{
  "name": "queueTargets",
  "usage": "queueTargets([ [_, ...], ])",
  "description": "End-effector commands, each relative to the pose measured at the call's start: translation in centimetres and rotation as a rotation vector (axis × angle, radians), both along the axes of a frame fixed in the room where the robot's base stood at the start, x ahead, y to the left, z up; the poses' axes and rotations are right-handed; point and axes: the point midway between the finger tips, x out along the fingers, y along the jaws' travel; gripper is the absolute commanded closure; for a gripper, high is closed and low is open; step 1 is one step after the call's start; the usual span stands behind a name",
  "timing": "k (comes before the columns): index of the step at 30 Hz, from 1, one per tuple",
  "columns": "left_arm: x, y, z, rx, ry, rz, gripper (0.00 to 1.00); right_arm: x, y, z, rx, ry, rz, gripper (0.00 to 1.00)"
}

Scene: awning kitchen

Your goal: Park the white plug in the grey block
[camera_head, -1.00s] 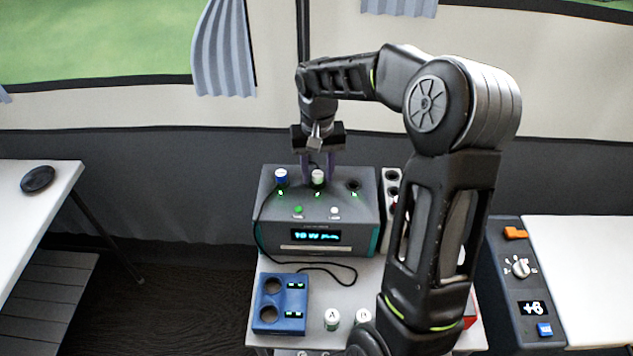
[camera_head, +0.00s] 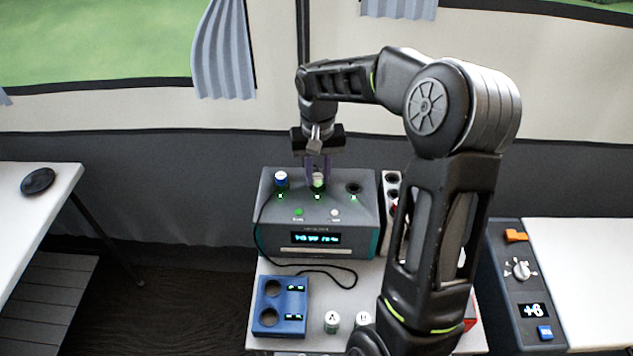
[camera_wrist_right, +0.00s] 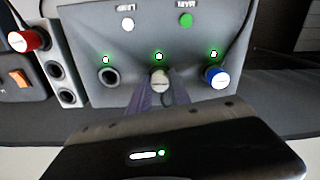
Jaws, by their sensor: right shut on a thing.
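The white plug (camera_head: 318,181) sits in the middle socket on the sloped top of the dark grey power unit (camera_head: 355,215). It also shows in the right wrist view (camera_wrist_right: 160,81). My right gripper (camera_head: 318,170) reaches down from above and its purple fingers are shut on the white plug. The grey block (camera_head: 391,179) with round holes stands just right of the unit, partly hidden by my right arm. In the right wrist view the block (camera_wrist_right: 55,55) shows empty holes and a red plug (camera_wrist_right: 30,40). My left gripper is out of view.
A blue plug (camera_head: 281,180) stands in the left socket, and the right socket (camera_head: 353,188) is empty. A black cable (camera_head: 330,268) loops around the unit's front left. A blue two-hole box (camera_head: 280,308) and small labelled jars (camera_head: 332,321) stand in front.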

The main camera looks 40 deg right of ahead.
Motion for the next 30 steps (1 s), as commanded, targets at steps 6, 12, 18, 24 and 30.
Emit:
queueTargets([
  [6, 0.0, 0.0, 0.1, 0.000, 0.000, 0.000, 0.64, 0.0, 0.0, 0.2, -0.001, -0.001, 0.000, 1.00],
  [12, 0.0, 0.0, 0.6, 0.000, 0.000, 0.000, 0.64, 0.0, 0.0, 0.8, -0.001, -0.001, 0.000, 1.00],
  [18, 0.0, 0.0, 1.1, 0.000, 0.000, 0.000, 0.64, 0.0, 0.0, 1.5, -0.001, -0.001, 0.000, 1.00],
  [24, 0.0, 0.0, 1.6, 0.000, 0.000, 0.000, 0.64, 0.0, 0.0, 2.1, -0.001, -0.001, 0.000, 1.00],
  [30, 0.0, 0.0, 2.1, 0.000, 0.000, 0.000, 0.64, 0.0, 0.0, 2.8, -0.001, -0.001, 0.000, 1.00],
])
